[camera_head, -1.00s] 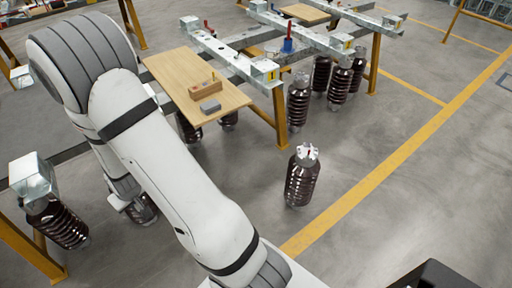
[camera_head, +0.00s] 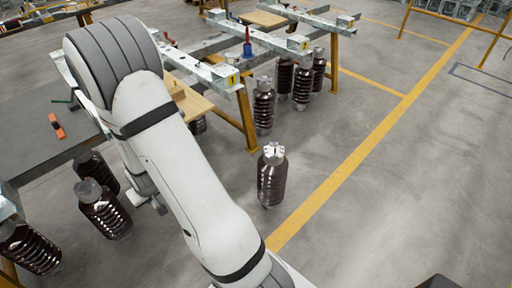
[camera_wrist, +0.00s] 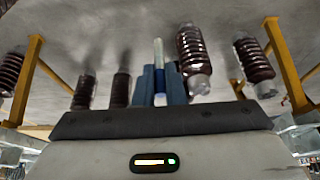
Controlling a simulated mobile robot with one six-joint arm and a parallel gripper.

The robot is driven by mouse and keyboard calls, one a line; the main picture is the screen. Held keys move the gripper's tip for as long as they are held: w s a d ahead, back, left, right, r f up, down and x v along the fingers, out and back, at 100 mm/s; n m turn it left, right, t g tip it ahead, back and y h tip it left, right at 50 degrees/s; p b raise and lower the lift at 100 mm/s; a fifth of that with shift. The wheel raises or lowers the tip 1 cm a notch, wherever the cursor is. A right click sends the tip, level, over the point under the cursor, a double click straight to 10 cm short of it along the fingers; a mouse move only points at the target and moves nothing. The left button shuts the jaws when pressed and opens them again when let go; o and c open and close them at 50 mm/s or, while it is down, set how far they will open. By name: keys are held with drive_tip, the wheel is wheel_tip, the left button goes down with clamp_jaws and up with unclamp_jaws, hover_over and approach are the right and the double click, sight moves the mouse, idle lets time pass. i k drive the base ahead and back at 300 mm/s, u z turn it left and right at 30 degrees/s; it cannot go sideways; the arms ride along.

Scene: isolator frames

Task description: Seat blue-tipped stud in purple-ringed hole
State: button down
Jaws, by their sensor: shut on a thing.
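My gripper (camera_wrist: 160,88) shows in the wrist view with its blue fingers shut on a slim pale stud (camera_wrist: 158,52), which stands out beyond the fingertips. The gripper is out of sight in the head view, where only my white arm shows. I cannot pick out a purple-ringed hole in either view. A dark ribbed insulator (camera_head: 272,181) stands alone on the floor in the head view, with a pale metal cap (camera_head: 273,152) and a small reddish mark on top.
Metal beams (camera_head: 290,47) on yellow legs stand behind, bearing a blue cone with a red top (camera_head: 247,48). A grey bench (camera_head: 30,125) holds an orange tool (camera_head: 56,126). Several insulators stand left.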

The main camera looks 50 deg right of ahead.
sight(272, 171)
drive_tip(key=z, duration=1.35)
drive_tip(key=i, duration=1)
drive_tip(key=z, duration=0.1)
